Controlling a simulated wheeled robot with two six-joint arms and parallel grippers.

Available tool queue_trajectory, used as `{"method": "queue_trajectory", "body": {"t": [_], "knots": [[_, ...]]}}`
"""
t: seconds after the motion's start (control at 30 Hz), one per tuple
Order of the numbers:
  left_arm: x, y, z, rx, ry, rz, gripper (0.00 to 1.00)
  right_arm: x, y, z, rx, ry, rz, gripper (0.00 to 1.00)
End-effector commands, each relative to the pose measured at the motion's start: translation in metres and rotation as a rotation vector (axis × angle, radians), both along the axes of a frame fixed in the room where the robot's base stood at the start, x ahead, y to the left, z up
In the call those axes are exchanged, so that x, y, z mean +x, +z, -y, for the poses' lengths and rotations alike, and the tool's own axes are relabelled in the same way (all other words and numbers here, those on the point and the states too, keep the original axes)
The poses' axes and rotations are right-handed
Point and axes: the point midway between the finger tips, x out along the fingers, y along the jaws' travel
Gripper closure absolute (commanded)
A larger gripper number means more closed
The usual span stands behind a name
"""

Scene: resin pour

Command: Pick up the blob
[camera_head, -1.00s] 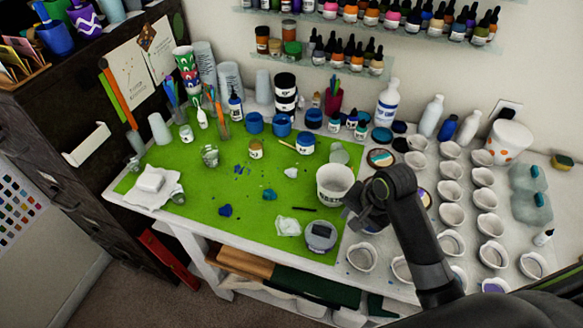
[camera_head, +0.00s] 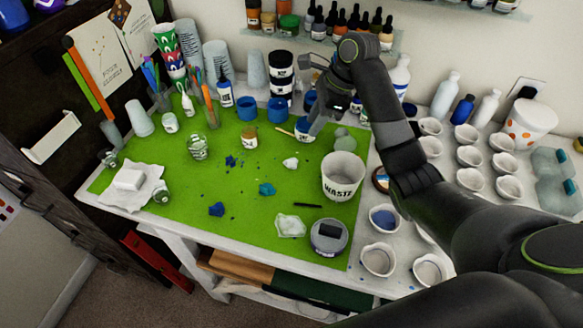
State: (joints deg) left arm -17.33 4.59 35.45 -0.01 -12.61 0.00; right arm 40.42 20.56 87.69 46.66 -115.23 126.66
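Several small blobs lie on the green mat (camera_head: 180,240). They are a dark blue blob (camera_head: 216,209), a teal blob (camera_head: 266,189), a whitish blob (camera_head: 290,163) and small blue bits (camera_head: 232,161). The frames do not show which one the task means. My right gripper (camera_head: 321,118) is at the back of the mat, in front of the jars and apart from these blobs in the picture. Its fingers are small and blend with the jars, so I cannot tell whether it is open. My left gripper is not in view.
A white WASTE cup (camera_head: 342,178) and a round grey-lidded container (camera_head: 329,237) stand on the mat's right side. A clear crumpled piece (camera_head: 290,226) lies beside them. Many white cups (camera_head: 379,260) fill the right. The mat's front left is fairly clear.

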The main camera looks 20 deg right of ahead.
Motion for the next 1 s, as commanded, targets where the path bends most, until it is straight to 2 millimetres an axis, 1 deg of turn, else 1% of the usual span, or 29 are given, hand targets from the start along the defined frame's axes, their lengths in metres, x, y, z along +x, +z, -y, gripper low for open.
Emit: {"method": "queue_trajectory", "body": {"t": [0.03, 0.4, 0.53, 0.6, 0.7, 0.87, 1.0], "knots": [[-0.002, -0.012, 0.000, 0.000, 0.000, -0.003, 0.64, 0.001, -0.012, -0.003, 0.001, 0.001, 0.001, 0.67], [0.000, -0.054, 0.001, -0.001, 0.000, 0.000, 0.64, 0.005, -0.055, -0.020, 0.001, 0.001, 0.002, 0.67], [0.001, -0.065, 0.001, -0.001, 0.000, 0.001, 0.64, 0.007, -0.067, -0.025, 0.000, 0.002, 0.002, 0.67], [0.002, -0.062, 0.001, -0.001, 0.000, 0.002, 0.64, 0.007, -0.073, -0.029, 0.002, 0.001, 0.000, 0.67], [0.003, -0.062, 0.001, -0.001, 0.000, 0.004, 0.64, 0.008, -0.081, -0.032, 0.001, 0.002, 0.000, 0.67], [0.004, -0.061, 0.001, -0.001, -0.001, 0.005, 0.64, 0.010, -0.091, -0.035, 0.000, 0.000, -0.001, 0.67], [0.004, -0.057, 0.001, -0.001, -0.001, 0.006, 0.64, 0.012, -0.112, -0.039, 0.001, 0.001, -0.003, 0.67]]}}
